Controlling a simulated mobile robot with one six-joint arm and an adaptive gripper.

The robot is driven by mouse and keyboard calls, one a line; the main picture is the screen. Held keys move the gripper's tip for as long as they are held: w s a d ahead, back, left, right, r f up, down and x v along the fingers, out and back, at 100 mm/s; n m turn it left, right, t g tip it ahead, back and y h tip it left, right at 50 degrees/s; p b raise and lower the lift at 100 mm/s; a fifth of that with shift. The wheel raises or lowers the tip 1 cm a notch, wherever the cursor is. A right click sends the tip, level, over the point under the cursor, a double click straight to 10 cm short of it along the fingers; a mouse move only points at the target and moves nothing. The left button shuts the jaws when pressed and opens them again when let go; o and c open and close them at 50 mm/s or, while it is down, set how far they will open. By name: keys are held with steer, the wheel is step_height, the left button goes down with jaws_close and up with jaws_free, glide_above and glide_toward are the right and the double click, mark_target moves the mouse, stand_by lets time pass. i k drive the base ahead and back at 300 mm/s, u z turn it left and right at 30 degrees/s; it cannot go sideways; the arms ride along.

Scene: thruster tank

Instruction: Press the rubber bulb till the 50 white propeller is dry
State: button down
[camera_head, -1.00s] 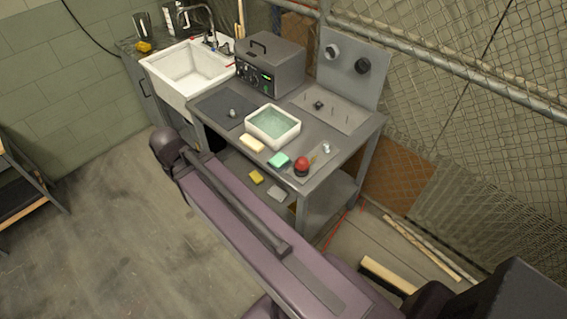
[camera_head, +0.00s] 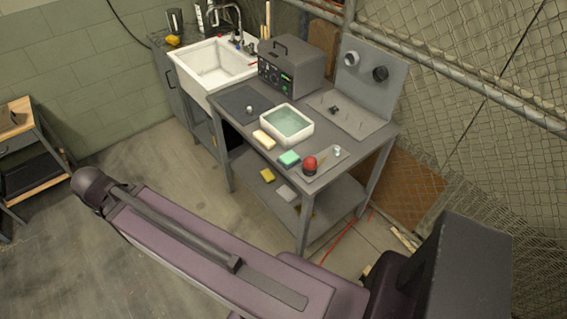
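A red rubber bulb (camera_head: 310,165) stands on a small grey plate (camera_head: 330,160) at the near right corner of the grey workbench (camera_head: 262,107). A small white piece (camera_head: 337,150) sits on the same plate; it is too small to tell whether it is the white propeller. A small pale piece (camera_head: 249,109) lies on the dark mat (camera_head: 240,99). A white tank of greenish water (camera_head: 287,125) stands mid-bench. My purple arm crosses the foreground, apart from the bench. My gripper is not recognisable in the view.
A white sink (camera_head: 215,62) adjoins the bench. A mesh fence (camera_head: 470,80) closes the right side. Floor at left is open.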

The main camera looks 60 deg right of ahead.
mark_target(310, 163)
steer(key=u, duration=1.45)
steer(key=k, duration=0.35)
steer(key=z, duration=1.9)
